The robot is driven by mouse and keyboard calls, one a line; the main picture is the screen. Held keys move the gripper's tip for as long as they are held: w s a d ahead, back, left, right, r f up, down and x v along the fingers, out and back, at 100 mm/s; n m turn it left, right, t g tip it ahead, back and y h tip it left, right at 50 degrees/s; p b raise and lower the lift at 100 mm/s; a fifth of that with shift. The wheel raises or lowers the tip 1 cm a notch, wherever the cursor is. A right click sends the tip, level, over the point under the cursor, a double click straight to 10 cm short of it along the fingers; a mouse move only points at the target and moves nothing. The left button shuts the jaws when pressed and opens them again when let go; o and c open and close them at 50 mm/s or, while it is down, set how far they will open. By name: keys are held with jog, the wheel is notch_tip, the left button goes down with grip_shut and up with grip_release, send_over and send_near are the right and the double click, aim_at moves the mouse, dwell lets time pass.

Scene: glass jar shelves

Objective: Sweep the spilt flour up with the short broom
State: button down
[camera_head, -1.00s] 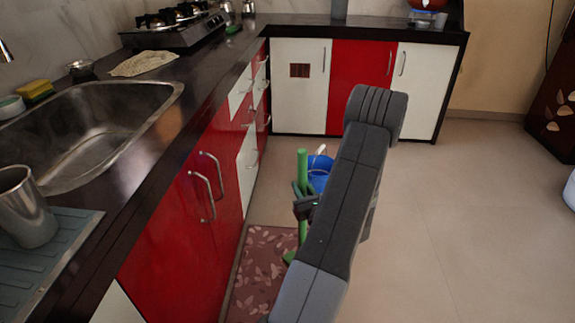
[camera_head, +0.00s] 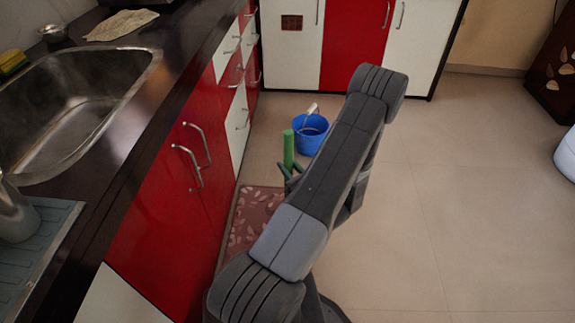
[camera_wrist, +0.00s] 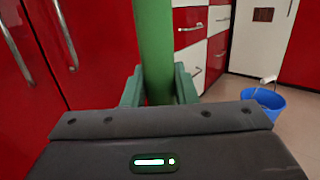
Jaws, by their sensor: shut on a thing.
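The short broom shows as a thick green handle (camera_head: 288,149), upright in front of the red cabinet doors. The handle (camera_wrist: 155,40) also rises through the middle of the wrist view. My gripper (camera_wrist: 158,88) is shut on it, with one green finger at each side. In the head view my gripper (camera_head: 291,174) is partly hidden behind my arm. The broom's lower end is hidden in both views. I see no spilt flour in either view.
A blue bucket (camera_head: 310,133) with a pale handle-like item in it stands on the floor beyond the broom. A reddish leaf-patterned mat (camera_head: 253,215) lies along the red cabinets (camera_head: 165,225).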

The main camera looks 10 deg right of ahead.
jog(key=shift+f+b, duration=2.45)
jog(key=shift+f, duration=0.1)
jog(key=shift+h+b, duration=0.3)
jog(key=shift+b, duration=0.1)
jog(key=w+a+b, duration=0.1)
jog(key=w+a, duration=0.2)
jog(key=a, duration=0.7)
jog(key=shift+a+b, duration=0.35)
jog(key=shift+b, duration=0.05)
jog(key=shift+f+b, duration=0.9)
jog(key=shift+f, duration=0.05)
dwell(1.3)
jog(key=shift+d, duration=0.1)
jog(key=shift+s+d+b, duration=0.15)
jog(key=shift+s+d, duration=0.1)
jog(key=shift+d, duration=0.5)
jog(key=shift+s+d+b, duration=0.15)
jog(key=shift+s+d, duration=0.05)
jog(key=shift+d, duration=0.6)
